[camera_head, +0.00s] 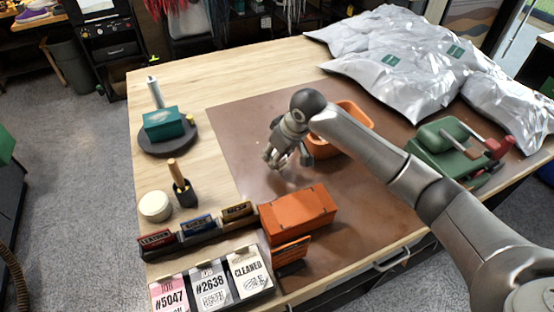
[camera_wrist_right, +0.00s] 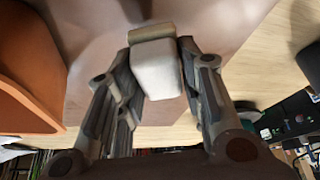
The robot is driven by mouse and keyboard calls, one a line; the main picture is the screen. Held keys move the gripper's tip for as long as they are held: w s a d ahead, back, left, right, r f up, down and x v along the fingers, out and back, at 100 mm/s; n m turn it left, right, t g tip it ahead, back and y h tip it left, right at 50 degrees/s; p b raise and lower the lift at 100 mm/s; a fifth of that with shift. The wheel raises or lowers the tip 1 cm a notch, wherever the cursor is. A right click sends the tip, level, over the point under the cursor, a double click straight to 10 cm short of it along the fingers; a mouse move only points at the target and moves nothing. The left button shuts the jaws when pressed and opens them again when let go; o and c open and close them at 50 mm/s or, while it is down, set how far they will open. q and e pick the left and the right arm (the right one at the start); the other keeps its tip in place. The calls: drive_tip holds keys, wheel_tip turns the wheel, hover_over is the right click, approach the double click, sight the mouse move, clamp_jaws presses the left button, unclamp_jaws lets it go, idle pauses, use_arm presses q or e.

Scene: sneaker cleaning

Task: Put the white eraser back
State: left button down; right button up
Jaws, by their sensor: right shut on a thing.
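My right gripper (camera_head: 283,160) hangs over the brown mat (camera_head: 235,130), left of the orange bin. In the right wrist view, the gripper (camera_wrist_right: 157,75) is shut on a white block with a beige end, the white eraser (camera_wrist_right: 158,78). The eraser sits between the two fingers. In the head view the fingers hide the eraser, and I cannot make it out there. My left gripper is not in view.
The orange bin (camera_head: 355,118) stands right of the gripper, partly behind my arm. An orange box (camera_head: 297,214) lies nearer the front. A round dark stand with a teal box (camera_head: 163,124) is at left. Silver bags (camera_head: 395,60) fill the back right. The mat's left part is clear.

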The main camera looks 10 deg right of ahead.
wheel_tip(320, 180, down, 3)
drive_tip(key=shift+w+d+f+p, duration=0.1)
drive_tip(key=shift+p, duration=0.6)
drive_tip(key=shift+f, duration=0.15)
drive_tip(key=shift+f, duration=0.15)
drive_tip(key=o, duration=0.9)
drive_tip(key=b+v, duration=0.1)
drive_tip(key=v, duration=1.1)
drive_tip(key=shift+b, duration=0.3)
